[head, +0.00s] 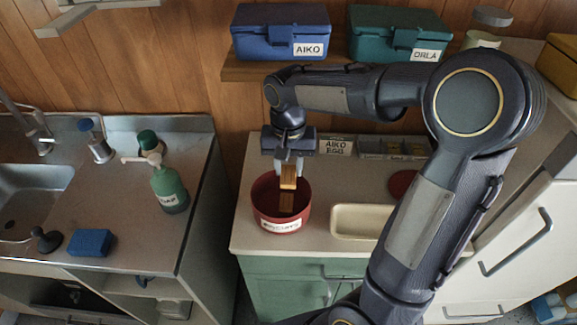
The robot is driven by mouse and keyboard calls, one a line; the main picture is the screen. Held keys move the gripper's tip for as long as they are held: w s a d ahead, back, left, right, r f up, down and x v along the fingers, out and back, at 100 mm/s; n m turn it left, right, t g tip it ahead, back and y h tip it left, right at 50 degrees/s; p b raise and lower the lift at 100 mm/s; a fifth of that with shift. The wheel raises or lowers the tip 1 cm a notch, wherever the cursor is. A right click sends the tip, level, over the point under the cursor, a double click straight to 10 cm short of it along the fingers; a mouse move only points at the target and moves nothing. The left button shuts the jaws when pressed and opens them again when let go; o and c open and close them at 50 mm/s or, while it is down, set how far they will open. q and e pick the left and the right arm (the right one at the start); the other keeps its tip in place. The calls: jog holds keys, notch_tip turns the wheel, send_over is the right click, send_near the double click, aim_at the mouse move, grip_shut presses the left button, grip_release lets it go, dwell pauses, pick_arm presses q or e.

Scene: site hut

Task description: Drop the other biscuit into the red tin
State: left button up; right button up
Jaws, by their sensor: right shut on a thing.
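The red tin (266,212) stands open on the pale counter, with a white label on its front. One biscuit (286,203) shows inside the tin. My right gripper (289,168) points down over the tin and is shut on another biscuit (288,178), which hangs upright between the fingertips at the tin's mouth. I cannot tell how far below the rim the held biscuit reaches. A dark red round lid (403,184) lies on the counter to the right, partly behind my right arm. My left gripper is not in view.
A cream tray (361,222) sits right of the tin. A divided grey tray (388,147) and a card reading AIKO EGG (335,146) stand behind. Blue (281,32) and teal (385,34) boxes sit on the shelf above. The sink counter with a green soap bottle (169,187) is left.

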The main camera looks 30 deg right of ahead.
aim_at(288, 171)
notch_tip(288, 171, down, 5)
jog(key=b, duration=0.3)
jog(key=shift+r, duration=0.2)
jog(key=o, duration=1)
jog(key=shift+o, duration=0.2)
jog(key=shift+r, duration=0.15)
notch_tip(288, 171, up, 8)
jog(key=shift+f, duration=0.25)
